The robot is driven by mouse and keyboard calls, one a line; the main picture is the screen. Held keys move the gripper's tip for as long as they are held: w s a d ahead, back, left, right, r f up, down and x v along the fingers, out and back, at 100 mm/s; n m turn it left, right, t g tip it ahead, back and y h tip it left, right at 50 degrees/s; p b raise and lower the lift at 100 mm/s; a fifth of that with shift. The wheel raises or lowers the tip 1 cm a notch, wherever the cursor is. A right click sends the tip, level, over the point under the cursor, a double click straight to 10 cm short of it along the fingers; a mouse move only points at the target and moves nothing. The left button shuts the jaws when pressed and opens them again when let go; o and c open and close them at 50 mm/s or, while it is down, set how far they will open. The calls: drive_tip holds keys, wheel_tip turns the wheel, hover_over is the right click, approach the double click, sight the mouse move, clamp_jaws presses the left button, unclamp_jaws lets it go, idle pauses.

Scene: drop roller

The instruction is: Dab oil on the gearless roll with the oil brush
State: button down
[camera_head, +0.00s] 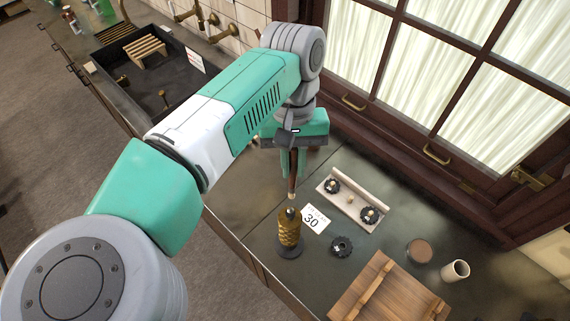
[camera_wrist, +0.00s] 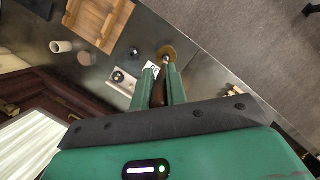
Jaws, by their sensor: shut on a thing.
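My gripper (camera_head: 293,172) is shut on the dark brown handle of the oil brush (camera_head: 292,186) and holds it pointing down. In the wrist view the brush handle (camera_wrist: 158,92) lies between my two green fingers (camera_wrist: 160,84). A gold patterned roll (camera_head: 289,229) stands upright on a dark round base at the counter's front side. In the wrist view the roll (camera_wrist: 168,51) shows end-on beyond the fingertips.
A pale rack (camera_head: 349,200) with two black gears stands behind, right of a white card marked 30 (camera_head: 314,219). A loose black gear (camera_head: 341,247) lies right of the roll. A wooden board (camera_head: 372,288), a brown round pot (camera_head: 419,250) and a pale cup (camera_head: 456,270) are farther right.

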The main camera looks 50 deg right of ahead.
sight(292, 183)
drive_tip(key=shift+f+b, duration=1.5)
drive_tip(key=shift+f, duration=1.5)
drive_tip(key=shift+f+b, duration=0.3)
drive_tip(key=shift+f, duration=0.1)
drive_tip(key=shift+r+p, duration=2)
drive_tip(key=shift+r, duration=1.6)
drive_tip(key=shift+f, duration=0.2)
drive_tip(key=shift+f+b, duration=2.15)
drive_tip(key=shift+f, duration=0.85)
drive_tip(key=shift+f+b, duration=0.3)
drive_tip(key=shift+f, duration=0.1)
